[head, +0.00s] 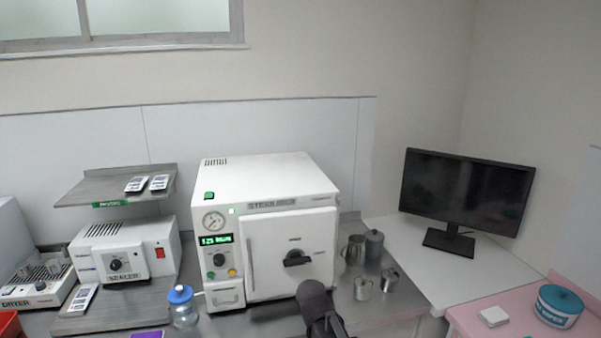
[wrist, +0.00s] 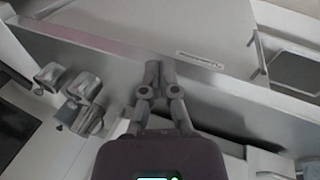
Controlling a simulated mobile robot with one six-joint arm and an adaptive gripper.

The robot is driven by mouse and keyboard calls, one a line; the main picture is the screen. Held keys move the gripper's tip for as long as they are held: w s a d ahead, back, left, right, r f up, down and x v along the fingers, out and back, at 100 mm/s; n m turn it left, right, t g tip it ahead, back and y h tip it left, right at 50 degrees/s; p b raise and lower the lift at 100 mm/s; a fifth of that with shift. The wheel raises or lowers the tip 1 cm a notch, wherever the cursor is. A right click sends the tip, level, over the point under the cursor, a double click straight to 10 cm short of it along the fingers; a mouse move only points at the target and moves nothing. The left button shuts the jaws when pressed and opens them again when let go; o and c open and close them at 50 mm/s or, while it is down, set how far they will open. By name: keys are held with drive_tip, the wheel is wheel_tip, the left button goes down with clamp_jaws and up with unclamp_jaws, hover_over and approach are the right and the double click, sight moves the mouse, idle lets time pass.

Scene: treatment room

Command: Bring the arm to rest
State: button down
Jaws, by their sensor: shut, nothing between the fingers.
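My gripper (wrist: 160,68) shows in the wrist view with its two fingers together and nothing between them. The dark end of my arm shows at the bottom of the head view, in front of the white sterilizer (head: 220,180). The sterilizer's door looks shut, with a dark handle (head: 298,258) on it. My fingertips cannot be made out in the head view. How far they are from the sterilizer is hard to tell.
Several metal cups (head: 362,289) stand right of the sterilizer. A blue-lidded jar (head: 183,305) stands to its left, near the sealer (head: 125,255). A monitor (head: 466,192) stands on the white table (head: 460,272).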

drive_tip(key=s+d+f+m+g+y, duration=0.1)
drive_tip(key=s+d+m+g+y, duration=0.1)
drive_tip(key=s+d, duration=0.6)
drive_tip(key=shift+s+d+m+y, duration=0.3)
drive_tip(key=shift+d+m+y, duration=0.35)
drive_tip(key=shift+m, duration=0.65)
